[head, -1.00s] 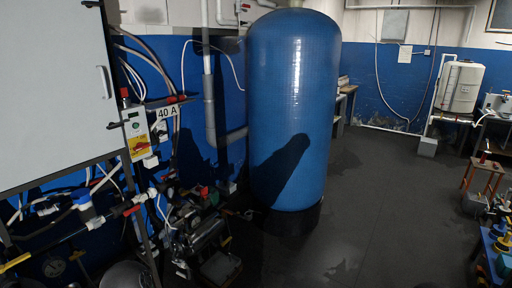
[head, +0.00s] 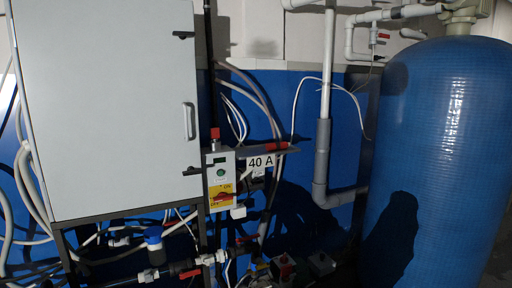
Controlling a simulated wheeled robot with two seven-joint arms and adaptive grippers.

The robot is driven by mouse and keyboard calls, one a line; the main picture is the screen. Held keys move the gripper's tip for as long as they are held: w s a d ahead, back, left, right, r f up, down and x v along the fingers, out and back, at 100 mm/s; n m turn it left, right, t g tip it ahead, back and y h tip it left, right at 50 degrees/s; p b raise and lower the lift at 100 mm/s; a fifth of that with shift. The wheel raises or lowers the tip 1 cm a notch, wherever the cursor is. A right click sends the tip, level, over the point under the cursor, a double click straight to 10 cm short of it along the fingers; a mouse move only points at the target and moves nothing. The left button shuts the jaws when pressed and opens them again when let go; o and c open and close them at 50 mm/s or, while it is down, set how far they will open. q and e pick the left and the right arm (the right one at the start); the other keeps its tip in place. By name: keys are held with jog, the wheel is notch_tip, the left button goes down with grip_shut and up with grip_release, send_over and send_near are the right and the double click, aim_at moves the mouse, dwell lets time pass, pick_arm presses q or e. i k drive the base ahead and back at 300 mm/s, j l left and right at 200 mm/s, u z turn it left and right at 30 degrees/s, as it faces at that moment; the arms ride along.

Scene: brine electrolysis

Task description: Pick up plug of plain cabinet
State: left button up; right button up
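A plain light-grey cabinet (head: 105,110) with a handle (head: 189,121) on its right side fills the left of the head view, its door shut. To its right hangs a small switch box (head: 220,166) with a red knob on a yellow plate. A "40 A" sign (head: 261,162) is beside it, under a small shelf with a red item (head: 273,146) on it. A small white piece (head: 238,211) sits below the switch box. I cannot tell which of these, if any, is the cabinet's plug. Neither of my grippers is in view.
A large blue tank (head: 440,160) stands at the right. Grey pipes (head: 322,150) run down the blue wall between it and the cabinet. Hoses, a blue-topped fitting (head: 154,236) and valves (head: 190,271) crowd the space below the cabinet.

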aim_at(277, 146)
jog(key=u, duration=2.3)
jog(key=z, duration=2.3)
jog(key=u, duration=0.35)
jog(key=l+u, duration=0.15)
jog(key=u, duration=0.25)
jog(key=i+l+u, duration=0.1)
jog(key=u, duration=0.25)
jog(key=l+u, duration=0.25)
jog(key=l, duration=0.4)
jog(key=l+u, duration=0.3)
jog(key=l, duration=0.3)
jog(key=l+u, duration=0.25)
jog(key=l, duration=0.4)
jog(key=k+l+u, duration=0.15)
jog(key=l+u, duration=0.15)
jog(key=l, duration=0.3)
